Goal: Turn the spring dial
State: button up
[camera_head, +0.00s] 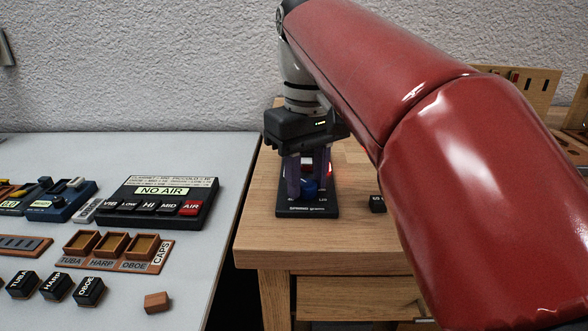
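The spring dial unit (307,209) is a dark flat box with a label reading "SPRING grams" on its front edge. The dial's markings are mostly hidden behind the fingers.
On the left white table (215,285) are a "NO AIR" panel (160,203), a caps tray (117,265), several black label blocks and a brown block (157,302). My red arm covers the right side.

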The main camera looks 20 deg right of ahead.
aim_at(307, 183)
jog(key=c, duration=0.6)
jog(key=shift+o, duration=0.2)
jog(key=shift+r+m+p, duration=0.1)
jog(key=shift+m+p, duration=0.4)
jog(key=shift+m, duration=0.8)
jog(key=o, duration=1)
jog(key=shift+r, duration=3.8)
